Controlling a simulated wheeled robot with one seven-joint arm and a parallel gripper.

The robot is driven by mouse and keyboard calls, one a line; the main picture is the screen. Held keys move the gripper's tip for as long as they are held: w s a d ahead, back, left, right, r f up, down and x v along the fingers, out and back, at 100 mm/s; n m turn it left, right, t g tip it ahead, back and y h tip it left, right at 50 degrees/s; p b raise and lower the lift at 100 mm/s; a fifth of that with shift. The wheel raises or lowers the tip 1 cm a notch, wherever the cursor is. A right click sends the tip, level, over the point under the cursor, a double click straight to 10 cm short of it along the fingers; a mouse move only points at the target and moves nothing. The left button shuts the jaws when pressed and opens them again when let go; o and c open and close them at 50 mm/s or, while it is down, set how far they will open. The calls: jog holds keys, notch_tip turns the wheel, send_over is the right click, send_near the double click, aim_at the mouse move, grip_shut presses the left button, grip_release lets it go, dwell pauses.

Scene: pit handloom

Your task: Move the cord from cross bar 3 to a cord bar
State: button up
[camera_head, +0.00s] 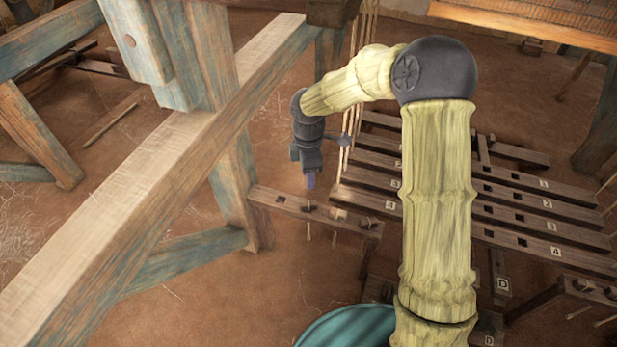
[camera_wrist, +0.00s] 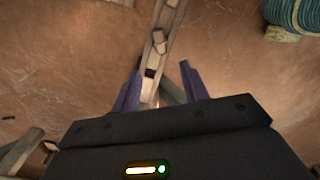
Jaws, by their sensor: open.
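My gripper (camera_head: 310,182) points down at the left of the loom parts, above the left end of a dark wooden bar (camera_head: 270,199) with pegs and short cord ends. In the wrist view my gripper (camera_wrist: 160,85) is open, its purple fingers apart. A bar with a peg (camera_wrist: 158,42) and a square hole runs into the gap between them. I see no cord held there. Cross bar 3 (camera_head: 516,219) is one of several numbered parallel bars at the right, partly hidden by my arm. Pale cords (camera_head: 346,160) hang behind my gripper; which bar they join is unclear.
A large timber frame (camera_head: 150,197) crosses the left side, its post close to the pegged bar. A teal round thing (camera_head: 345,328) is at the bottom, and a teal wound bundle (camera_wrist: 296,14) shows in the wrist view. Brown earth floor lies open between.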

notch_tip(320, 180, up, 5)
jog(key=shift+r+p, duration=0.15)
jog(key=shift+p, duration=0.85)
jog(key=s+d+r+m+t+p, duration=0.1)
jog(key=s+d+r+m+p, duration=0.3)
jog(key=s+m, duration=0.5)
jog(key=s+d+r+m+t+p, duration=0.1)
jog(key=s+d+r+m+p, duration=0.3)
jog(key=s+d+r+m, duration=0.4)
jog(key=s+d+m, duration=0.2)
jog(key=d+m, duration=0.1)
jog(key=shift+d+r+t, duration=0.2)
jog(key=shift+t, duration=0.1)
jog(key=shift+w, duration=0.1)
jog(key=shift+c, duration=0.8)
